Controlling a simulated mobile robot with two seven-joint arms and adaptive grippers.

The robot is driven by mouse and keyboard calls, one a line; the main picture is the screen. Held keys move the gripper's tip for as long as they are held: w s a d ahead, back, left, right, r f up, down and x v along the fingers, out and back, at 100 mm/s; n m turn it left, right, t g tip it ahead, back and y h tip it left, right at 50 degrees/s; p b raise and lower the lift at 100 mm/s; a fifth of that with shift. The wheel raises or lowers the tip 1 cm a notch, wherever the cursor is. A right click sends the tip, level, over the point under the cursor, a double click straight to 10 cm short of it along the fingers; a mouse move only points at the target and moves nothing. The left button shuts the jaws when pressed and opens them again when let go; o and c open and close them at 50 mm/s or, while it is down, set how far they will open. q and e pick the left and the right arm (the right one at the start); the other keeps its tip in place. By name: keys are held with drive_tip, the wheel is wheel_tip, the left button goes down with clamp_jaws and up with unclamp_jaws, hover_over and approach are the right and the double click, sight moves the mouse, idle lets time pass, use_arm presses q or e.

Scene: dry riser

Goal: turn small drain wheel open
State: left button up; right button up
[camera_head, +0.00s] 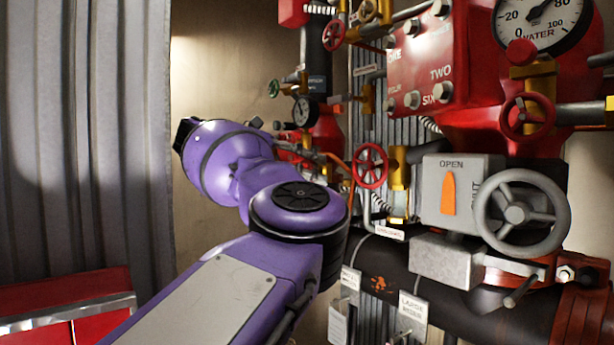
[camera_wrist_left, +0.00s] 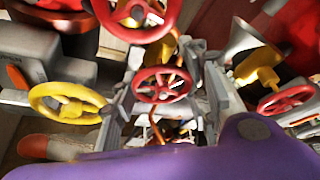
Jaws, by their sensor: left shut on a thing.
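My left arm comes in from the lower left of the head view, and its purple links hide most of the gripper there. In the left wrist view the grey fingers of my left gripper (camera_wrist_left: 166,88) stand on both sides of a small red handwheel (camera_wrist_left: 161,85), which I take for the small drain wheel. The gripper is shut on it. The exact finger contact is hard to see. In the head view I cannot tell this wheel apart for sure behind the arm. My right gripper is in neither view.
A red handwheel (camera_head: 370,167) shows just right of my arm in the head view. A grey handwheel (camera_head: 521,213) stands by an OPEN/SHUT box (camera_head: 450,192). In the wrist view a yellow handwheel (camera_wrist_left: 68,103) and another red one (camera_wrist_left: 287,100) flank the gripper.

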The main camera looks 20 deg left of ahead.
use_arm(q)
drive_tip(key=shift+a+r, duration=0.1)
drive_tip(key=shift+r, duration=0.2)
drive_tip(key=o, duration=1.1)
drive_tip(key=shift+o, duration=0.2)
drive_tip(key=shift+a+f, duration=0.1)
drive_tip(key=shift+f, duration=0.1)
drive_tip(key=shift+f, duration=0.15)
